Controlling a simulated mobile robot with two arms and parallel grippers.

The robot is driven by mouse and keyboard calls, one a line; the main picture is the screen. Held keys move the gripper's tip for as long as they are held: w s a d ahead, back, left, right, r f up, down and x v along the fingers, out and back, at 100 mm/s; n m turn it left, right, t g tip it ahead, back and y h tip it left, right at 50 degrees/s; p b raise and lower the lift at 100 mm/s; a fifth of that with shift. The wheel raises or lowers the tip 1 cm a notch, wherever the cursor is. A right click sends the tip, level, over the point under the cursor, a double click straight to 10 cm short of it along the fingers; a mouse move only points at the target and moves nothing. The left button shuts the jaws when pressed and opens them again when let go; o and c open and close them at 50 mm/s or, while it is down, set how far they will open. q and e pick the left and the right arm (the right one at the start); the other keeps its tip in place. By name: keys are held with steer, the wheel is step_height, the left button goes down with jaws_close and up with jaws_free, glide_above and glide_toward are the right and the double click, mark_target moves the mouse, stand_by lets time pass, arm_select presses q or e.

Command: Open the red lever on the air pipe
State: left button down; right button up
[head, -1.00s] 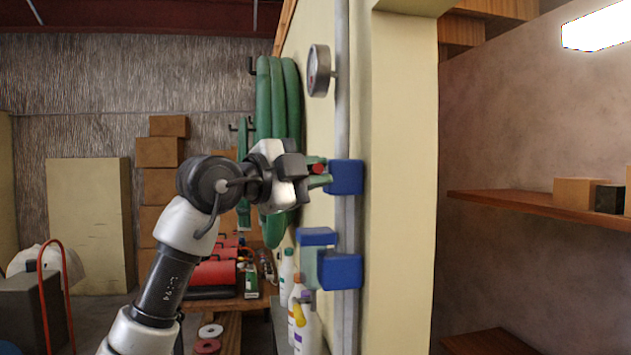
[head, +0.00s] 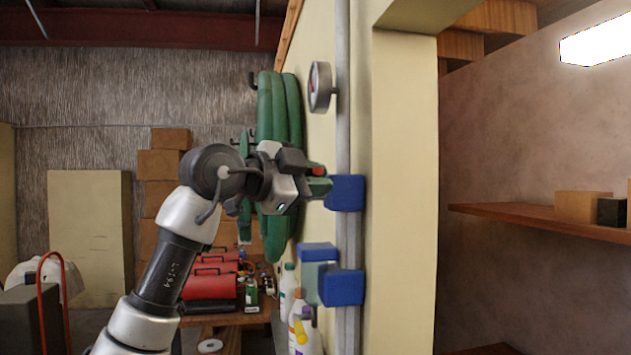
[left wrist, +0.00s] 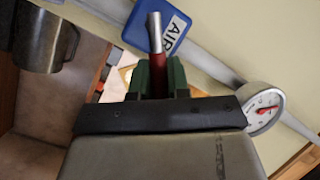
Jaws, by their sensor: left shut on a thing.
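The red lever (left wrist: 157,62) shows in the left wrist view between the green fingertips of my left gripper (left wrist: 158,78), with a bare metal end sticking out beyond them. In the head view a bit of the red lever (head: 317,170) shows at the fingers of my left gripper (head: 319,181), just left of the upper blue AIR block (head: 345,192) on the grey air pipe (head: 343,130). The gripper is shut on the lever. The fingers hide much of the lever. My right gripper is not in view.
A round gauge (head: 320,87) sits on the wall above. A lower blue block (head: 341,287) is on the pipe below. Green hoses (head: 278,110) hang behind my arm. Bottles (head: 296,305) stand below. A wall edge and shelf (head: 520,218) are right.

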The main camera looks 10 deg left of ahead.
arm_select(q)
steer(key=c, duration=1.1)
jaws_free()
steer(key=shift+a, duration=0.1)
steer(key=shift+s+a+f+b, duration=0.1)
steer(key=shift+s+a+b, duration=0.15)
steer(key=shift+b, duration=0.2)
steer(key=b+v, duration=0.5)
steer(key=v, duration=0.5)
